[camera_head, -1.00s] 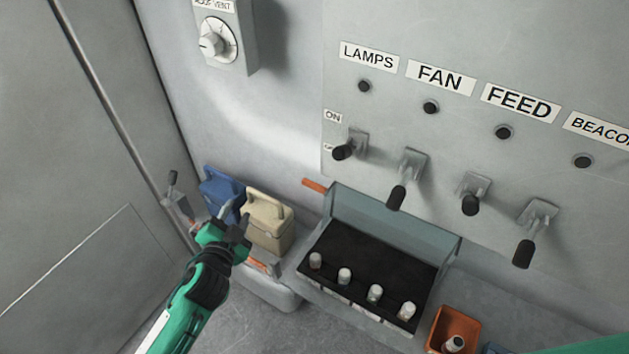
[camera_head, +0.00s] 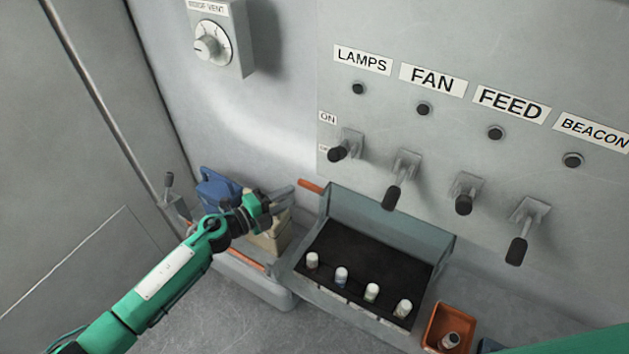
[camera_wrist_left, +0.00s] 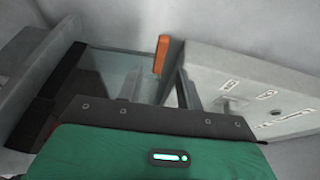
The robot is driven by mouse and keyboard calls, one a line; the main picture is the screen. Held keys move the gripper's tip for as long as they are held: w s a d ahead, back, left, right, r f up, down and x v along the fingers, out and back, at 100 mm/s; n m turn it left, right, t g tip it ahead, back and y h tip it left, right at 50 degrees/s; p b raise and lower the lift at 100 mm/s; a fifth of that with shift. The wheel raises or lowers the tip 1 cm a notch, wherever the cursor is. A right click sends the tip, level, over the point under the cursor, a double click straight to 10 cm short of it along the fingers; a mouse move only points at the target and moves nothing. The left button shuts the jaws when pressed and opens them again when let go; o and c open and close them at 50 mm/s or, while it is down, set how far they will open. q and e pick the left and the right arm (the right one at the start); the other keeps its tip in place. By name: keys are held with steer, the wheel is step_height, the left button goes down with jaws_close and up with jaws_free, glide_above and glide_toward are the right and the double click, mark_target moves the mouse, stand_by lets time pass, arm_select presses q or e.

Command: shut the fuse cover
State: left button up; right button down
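The fuse cover (camera_head: 385,228) is a see-through grey-green lid, standing raised at the back of the fuse box (camera_head: 345,250). Several pale fuses stand in the box's black bed. An orange tab (camera_head: 311,186) sticks out at the cover's upper left corner; it also shows in the left wrist view (camera_wrist_left: 161,54). My left gripper (camera_head: 288,198) is just left of the tab, apart from it, with its fingers parted and nothing seen between them. My right gripper is not in view; only a green part of my right arm shows at the lower right.
A blue case (camera_head: 217,188) and a cream case (camera_head: 268,238) stand in a tray (camera_head: 262,285) behind and below my left arm. Levers (camera_head: 392,195) project from the wall panel above the cover. An orange bin (camera_head: 447,328) is right of the fuse box.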

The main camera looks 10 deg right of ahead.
mark_target(307, 187)
arm_select(q)
steer(key=p+x, duration=0.1)
steer(key=x, duration=0.9)
jaws_close()
